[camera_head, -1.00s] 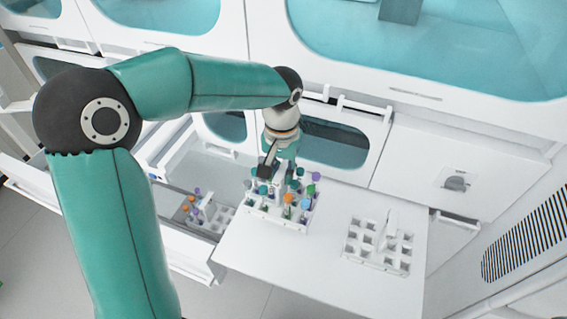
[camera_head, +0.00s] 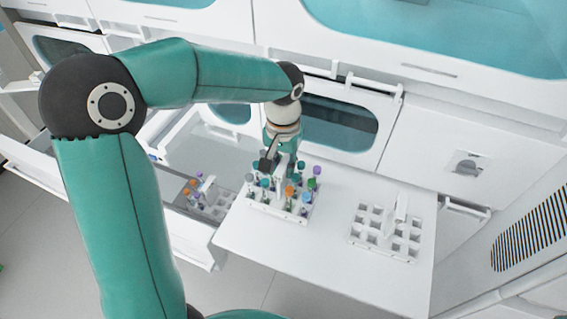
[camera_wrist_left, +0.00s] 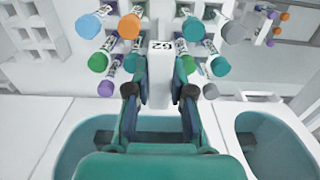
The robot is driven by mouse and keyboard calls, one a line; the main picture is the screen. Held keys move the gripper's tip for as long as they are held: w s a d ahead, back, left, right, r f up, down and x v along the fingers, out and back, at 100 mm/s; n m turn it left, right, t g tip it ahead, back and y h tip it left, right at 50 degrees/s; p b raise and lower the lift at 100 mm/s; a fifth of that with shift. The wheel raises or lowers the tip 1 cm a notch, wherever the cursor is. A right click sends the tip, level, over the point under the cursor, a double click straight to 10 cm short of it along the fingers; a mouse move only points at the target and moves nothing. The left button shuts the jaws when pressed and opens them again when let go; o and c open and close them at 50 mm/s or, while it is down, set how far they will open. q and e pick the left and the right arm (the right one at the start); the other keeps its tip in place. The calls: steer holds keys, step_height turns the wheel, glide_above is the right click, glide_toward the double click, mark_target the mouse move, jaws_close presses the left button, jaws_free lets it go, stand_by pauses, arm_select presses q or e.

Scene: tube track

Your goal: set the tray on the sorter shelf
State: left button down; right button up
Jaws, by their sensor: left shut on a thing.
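The tray (camera_head: 262,207) is a white rack full of tubes with purple, orange, green, teal and grey-blue caps. It is over the back left part of a flat white shelf (camera_head: 330,262), roughly level. I cannot tell whether its underside touches the shelf. My left gripper (camera_head: 277,168) comes down from above and is shut on the tray's upright handle. In the left wrist view the handle (camera_wrist_left: 161,70), with a dark printed label, stands between the fingers (camera_wrist_left: 160,95), with tubes on both sides. My right gripper is not in view.
A second white rack (camera_head: 385,238), without tubes, stands on the shelf's right side. At left, an open drawer (camera_head: 185,225) holds another rack (camera_head: 212,203) with a few orange and purple tubes. A cabinet with a knob (camera_head: 468,164) rises behind. The shelf's front is clear.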

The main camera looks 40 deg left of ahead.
arm_select(q)
steer(key=shift+s, duration=0.1)
stand_by(0.3)
steer(key=shift+f+b, duration=0.7)
steer(key=shift+f, duration=0.05)
stand_by(0.6)
steer(key=c, duration=0.9)
jaws_free()
steer(key=shift+c, duration=0.2)
step_height(320, 180, up, 12)
steer(key=shift+f, duration=0.1)
stand_by(0.5)
